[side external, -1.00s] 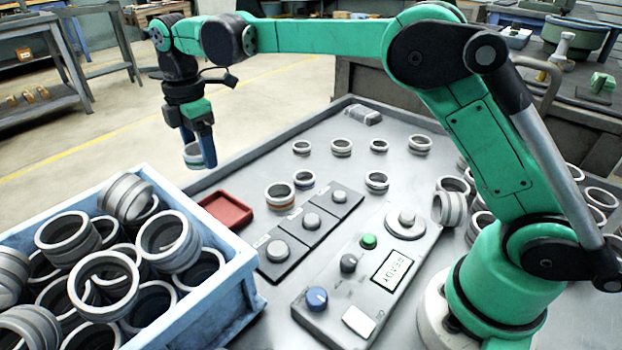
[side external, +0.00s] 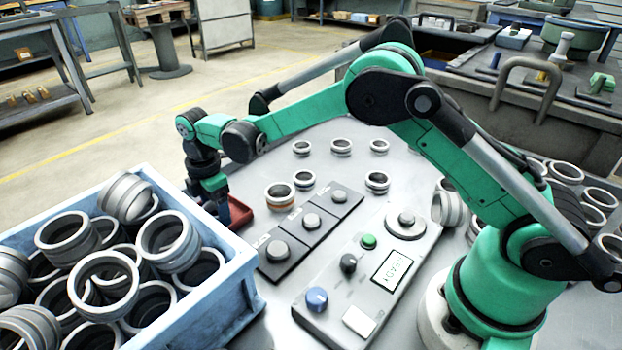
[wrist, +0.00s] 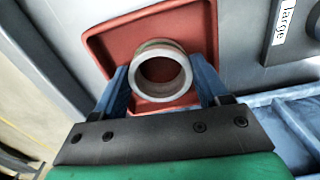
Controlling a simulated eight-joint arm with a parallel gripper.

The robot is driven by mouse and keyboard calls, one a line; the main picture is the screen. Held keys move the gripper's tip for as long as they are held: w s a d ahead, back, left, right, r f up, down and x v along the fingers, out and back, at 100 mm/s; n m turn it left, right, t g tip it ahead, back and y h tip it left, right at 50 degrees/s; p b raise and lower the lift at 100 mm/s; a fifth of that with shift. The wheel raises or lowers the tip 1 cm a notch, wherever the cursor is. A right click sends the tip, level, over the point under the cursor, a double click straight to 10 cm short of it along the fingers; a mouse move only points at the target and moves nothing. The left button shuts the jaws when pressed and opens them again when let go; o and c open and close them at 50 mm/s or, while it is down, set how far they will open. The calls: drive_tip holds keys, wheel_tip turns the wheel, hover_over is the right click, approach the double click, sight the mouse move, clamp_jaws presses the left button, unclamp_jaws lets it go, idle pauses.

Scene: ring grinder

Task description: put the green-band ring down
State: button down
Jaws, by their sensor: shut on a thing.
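My gripper (wrist: 161,76) has its blue fingers shut on a grey ring (wrist: 160,98) in the wrist view. The ring's band shows only as a dull tan-olive strip; its green is not clear. The ring is over the red tray (wrist: 102,42), inside its outline in that view; I cannot tell whether it touches the tray floor. In the side view my gripper (side external: 220,210) points down at the red tray (side external: 242,212), left of the black pads. It hides the ring and much of the tray there.
A blue bin (side external: 215,285) full of grey rings stands close in front of the tray. An orange-band ring (side external: 280,205) and several plain rings stand on the metal table. Black pads (side external: 300,243) with grey knobs and a control panel (side external: 335,308) reading READY lie to the right.

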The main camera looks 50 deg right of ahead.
drive_tip(key=shift+f, duration=0.1)
drive_tip(key=shift+c, duration=1.4)
unclamp_jaws()
drive_tip(key=shift+f, duration=0.1)
drive_tip(key=s+d+r+m+t, duration=0.1)
drive_tip(key=s+d+r+m, duration=0.1)
drive_tip(key=r, duration=0.6)
drive_tip(key=s+d+r+m+t, duration=0.1)
drive_tip(key=s+r+m, duration=0.15)
drive_tip(key=r, duration=0.55)
drive_tip(key=s+d+f+m+t, duration=0.1)
drive_tip(key=s+d+m+t, duration=0.1)
drive_tip(key=s+m, duration=0.4)
drive_tip(key=s+d+f+m+t, duration=0.1)
drive_tip(key=s+d+m+t, duration=0.2)
drive_tip(key=s+m, duration=0.3)
drive_tip(key=shift+s+d+f+m, duration=0.35)
drive_tip(key=shift+s+d+f, duration=0.05)
drive_tip(key=shift+s+d, duration=0.1)
